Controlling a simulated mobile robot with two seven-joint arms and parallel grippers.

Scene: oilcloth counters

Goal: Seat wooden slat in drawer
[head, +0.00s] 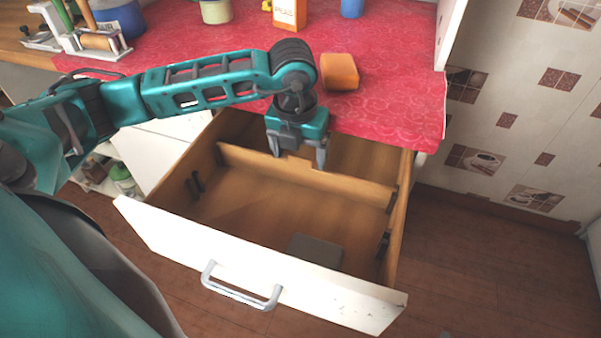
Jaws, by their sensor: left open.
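The white-fronted drawer (170,240) is pulled open below the counter, with a wooden interior. The wooden slat (350,187) stands on edge across the drawer's rear part, running from side to side. Its right end is by a dark bracket on the right wall; I cannot tell whether its ends sit fully down. My left gripper (298,158) points down over the slat's middle, its fingers open and spread along the slat's top edge. I cannot tell whether they touch it. My right gripper is not in view.
Dark brackets (383,243) sit on both drawer walls nearer the front. A grey flat piece (315,251) lies on the drawer floor. An orange block (340,71) stands on the red oilcloth counter (395,95) behind my gripper.

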